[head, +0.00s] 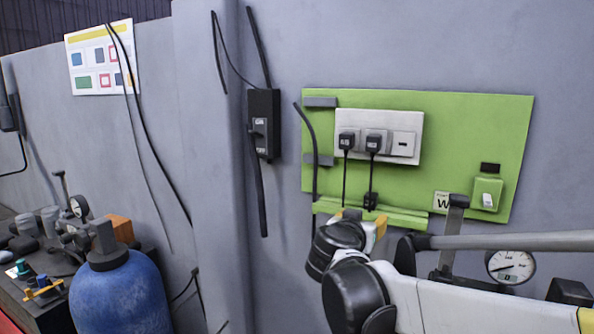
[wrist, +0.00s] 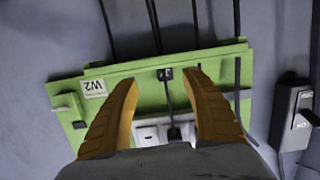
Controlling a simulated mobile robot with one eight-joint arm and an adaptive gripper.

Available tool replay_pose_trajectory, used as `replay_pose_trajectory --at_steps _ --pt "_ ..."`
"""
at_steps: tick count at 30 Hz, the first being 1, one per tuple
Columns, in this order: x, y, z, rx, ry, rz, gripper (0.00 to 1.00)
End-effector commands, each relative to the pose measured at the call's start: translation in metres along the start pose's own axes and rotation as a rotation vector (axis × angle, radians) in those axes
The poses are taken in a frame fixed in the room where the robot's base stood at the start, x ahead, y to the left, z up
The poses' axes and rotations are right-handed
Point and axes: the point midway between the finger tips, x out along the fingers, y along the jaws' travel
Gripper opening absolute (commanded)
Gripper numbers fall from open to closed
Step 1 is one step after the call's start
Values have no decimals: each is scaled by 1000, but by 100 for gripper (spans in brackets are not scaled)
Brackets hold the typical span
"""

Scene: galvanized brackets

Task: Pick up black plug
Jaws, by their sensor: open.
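Two black plugs sit side by side in the white socket plate (head: 404,122) on the green panel (head: 470,130): a left one (head: 346,140) and a right one (head: 373,143). A cable runs down from the right one to a small black plug-like piece (head: 370,201) at the panel's lower ledge. The wrist view is upside down; there this black piece (wrist: 165,74) shows between the fingertips, and a plug (wrist: 174,133) shows further down at the plate. My gripper (wrist: 164,77) is open and empty, with its yellow-brown fingers apart, below the ledge in the head view (head: 361,219).
A black switch box (head: 263,124) hangs on the wall to the left. A green switch (head: 487,194), a W2 label (wrist: 94,88) and a pressure gauge (head: 510,266) are to the right. A blue cylinder (head: 118,297) stands at lower left. Loose black cables hang nearby.

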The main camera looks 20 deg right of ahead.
Motion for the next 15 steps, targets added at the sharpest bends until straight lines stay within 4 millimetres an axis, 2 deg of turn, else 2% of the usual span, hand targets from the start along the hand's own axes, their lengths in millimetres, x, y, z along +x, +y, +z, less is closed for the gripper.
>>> replay_pose_trajectory --at_steps 1,3,7,15 --pt "1 -1 -18 8 19 4 56" --pt "4 -2 -28 18 39 6 56" --pt "16 -3 -33 26 54 7 56" --pt "57 -3 -34 25 53 7 56"
